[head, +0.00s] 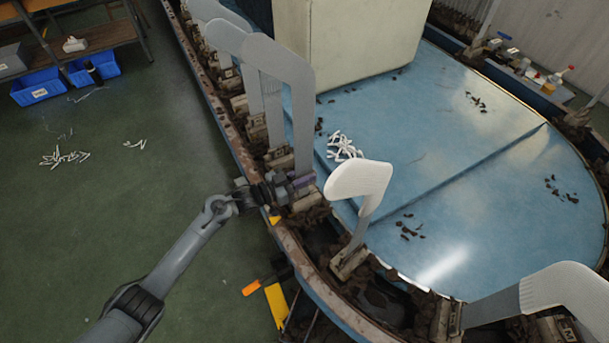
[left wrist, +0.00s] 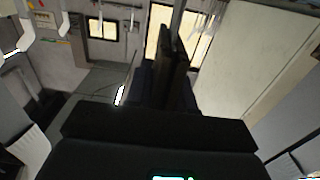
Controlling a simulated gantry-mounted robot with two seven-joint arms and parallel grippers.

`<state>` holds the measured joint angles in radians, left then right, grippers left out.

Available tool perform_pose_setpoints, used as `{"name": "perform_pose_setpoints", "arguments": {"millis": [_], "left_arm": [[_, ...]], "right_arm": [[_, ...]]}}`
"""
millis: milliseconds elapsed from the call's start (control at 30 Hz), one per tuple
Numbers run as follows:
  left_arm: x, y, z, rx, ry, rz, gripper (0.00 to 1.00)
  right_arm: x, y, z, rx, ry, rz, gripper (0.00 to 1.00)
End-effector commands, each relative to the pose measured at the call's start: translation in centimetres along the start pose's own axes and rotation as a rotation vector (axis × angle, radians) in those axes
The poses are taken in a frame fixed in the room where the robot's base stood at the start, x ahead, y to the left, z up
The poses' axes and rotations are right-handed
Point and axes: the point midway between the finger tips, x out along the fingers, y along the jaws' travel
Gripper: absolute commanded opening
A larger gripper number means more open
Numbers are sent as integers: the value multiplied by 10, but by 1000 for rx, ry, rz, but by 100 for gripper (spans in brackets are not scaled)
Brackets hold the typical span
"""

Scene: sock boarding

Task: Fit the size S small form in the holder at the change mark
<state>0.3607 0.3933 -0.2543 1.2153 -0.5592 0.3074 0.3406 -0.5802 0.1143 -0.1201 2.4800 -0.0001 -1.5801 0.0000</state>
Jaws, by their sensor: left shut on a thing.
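A grey leg-shaped form (head: 301,110) stands upright, the front one of the bare forms along the machine's left edge. Its foot is at a holder (head: 307,201) with a purple part beside it. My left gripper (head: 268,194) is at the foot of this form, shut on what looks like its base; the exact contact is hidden. In the left wrist view the dark fingers (left wrist: 168,70) are close together, and what they grip cannot be made out. A yellow plate (head: 277,304) and an orange piece stand outside the rim, possibly the change mark. My right gripper is not in view.
A form with a white sock (head: 358,180) leans in the neighbouring holder. Another white-socked form (head: 565,294) is at lower right. More grey forms line the rim behind. A pale cabinet (head: 365,45) stands on the blue table (head: 480,130). Blue bins (head: 40,90) sit at upper left.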

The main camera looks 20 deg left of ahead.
Motion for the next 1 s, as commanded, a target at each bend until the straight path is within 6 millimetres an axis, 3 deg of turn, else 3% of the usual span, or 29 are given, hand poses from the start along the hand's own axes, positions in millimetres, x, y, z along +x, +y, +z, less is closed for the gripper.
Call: {"name": "perform_pose_setpoints", "arguments": {"millis": [1000], "left_arm": [[0,0,25,1,3,0,0]], "right_arm": [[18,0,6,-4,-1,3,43]]}}
